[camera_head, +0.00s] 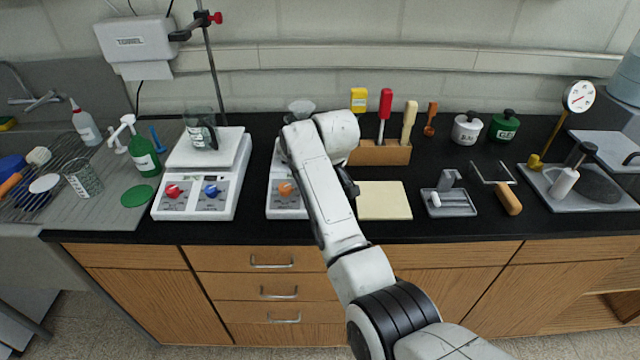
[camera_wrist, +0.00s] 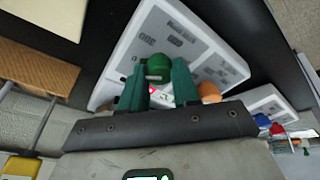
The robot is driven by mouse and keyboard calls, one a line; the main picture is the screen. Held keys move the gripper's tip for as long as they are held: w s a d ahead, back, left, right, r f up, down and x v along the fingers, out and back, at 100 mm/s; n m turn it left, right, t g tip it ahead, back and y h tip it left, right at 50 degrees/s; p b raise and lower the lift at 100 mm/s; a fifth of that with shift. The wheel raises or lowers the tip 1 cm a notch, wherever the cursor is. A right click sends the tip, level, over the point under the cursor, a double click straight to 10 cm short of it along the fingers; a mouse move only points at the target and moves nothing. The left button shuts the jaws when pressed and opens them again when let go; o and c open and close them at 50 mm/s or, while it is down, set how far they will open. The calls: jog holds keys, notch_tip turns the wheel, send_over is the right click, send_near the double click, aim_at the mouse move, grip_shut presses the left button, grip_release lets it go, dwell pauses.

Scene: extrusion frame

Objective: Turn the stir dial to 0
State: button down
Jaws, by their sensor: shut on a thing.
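A white device (camera_head: 287,210) stands near the counter front, mostly behind my arm in the head view. Its orange dial (camera_head: 286,188) shows there. The wrist view shows the same device's panel (camera_wrist: 185,28), with a green dial (camera_wrist: 158,68) and the orange dial (camera_wrist: 208,92). My gripper (camera_wrist: 160,66) has its two green fingers on either side of the green dial and is shut on it. I cannot read which dial is labelled stir or where the green dial points. The head view hides my gripper and the green dial behind my arm.
Left of it stands a similar white device (camera_head: 196,204) with a red dial (camera_head: 173,190), a blue dial (camera_head: 211,190) and a beaker (camera_head: 201,130) on top. A pale yellow board (camera_head: 383,201) and a tool block (camera_head: 382,153) are to the right. A stand rod rises behind.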

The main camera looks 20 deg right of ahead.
jog(key=c, duration=0.8)
grip_release()
jog(key=b+v, duration=0.1)
jog(key=v, duration=0.9)
jog(key=shift+s+r+b, duration=0.1)
jog(key=shift+r+b, duration=0.3)
